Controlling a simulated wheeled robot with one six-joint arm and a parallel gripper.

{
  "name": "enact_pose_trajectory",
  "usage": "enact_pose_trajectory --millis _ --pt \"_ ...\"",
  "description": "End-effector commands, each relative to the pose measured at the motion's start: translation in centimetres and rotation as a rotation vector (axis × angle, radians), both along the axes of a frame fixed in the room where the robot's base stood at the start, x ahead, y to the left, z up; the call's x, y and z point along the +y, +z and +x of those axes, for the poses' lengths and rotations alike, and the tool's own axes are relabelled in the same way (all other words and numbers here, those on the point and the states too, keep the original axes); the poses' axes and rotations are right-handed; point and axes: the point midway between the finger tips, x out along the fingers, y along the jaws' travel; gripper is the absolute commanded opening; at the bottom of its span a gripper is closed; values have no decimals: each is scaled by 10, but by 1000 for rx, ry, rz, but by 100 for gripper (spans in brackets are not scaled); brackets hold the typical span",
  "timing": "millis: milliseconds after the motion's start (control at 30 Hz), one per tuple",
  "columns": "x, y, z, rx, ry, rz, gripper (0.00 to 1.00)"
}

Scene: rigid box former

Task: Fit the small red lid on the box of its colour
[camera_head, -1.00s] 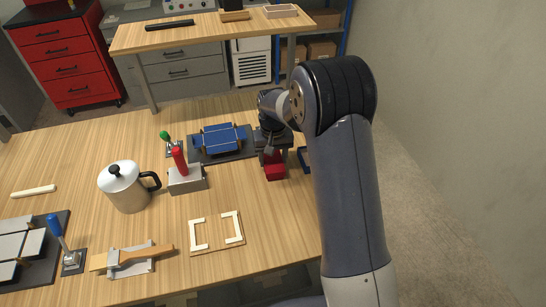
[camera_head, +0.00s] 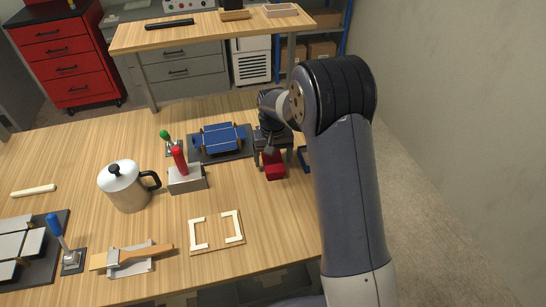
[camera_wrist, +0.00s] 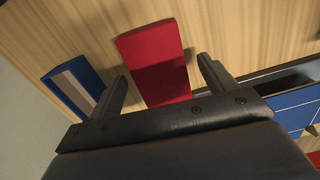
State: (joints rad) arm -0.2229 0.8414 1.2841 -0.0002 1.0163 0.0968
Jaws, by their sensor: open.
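A red box-shaped piece (camera_head: 274,172) stands on the table below my gripper (camera_head: 272,160). In the wrist view its red top (camera_wrist: 155,62) is flat and closed, with a darker red side. I cannot make out a seam between lid and box. My gripper (camera_wrist: 162,90) is open, its two fingers apart on the left and right of the red piece's near end. A gap shows between each finger and the red sides. The near end of the red piece is hidden behind the gripper body.
A blue open box (camera_wrist: 72,88) stands close to the left finger in the wrist view. A dark plate with a blue panelled blank (camera_head: 222,138) lies left of my gripper. A red-handled clamp (camera_head: 186,178), a metal pot (camera_head: 127,187) and a white-cornered board (camera_head: 216,234) stand further left and nearer.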

Motion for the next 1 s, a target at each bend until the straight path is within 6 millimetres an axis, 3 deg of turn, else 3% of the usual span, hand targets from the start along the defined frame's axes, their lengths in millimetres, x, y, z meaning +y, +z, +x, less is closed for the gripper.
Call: enact_pose_trajectory --millis 267,700,1000 --pt "0 13 1 -4 0 1 79" --pt "0 94 1 -3 0 0 79" --pt "0 108 0 0 0 0 79"
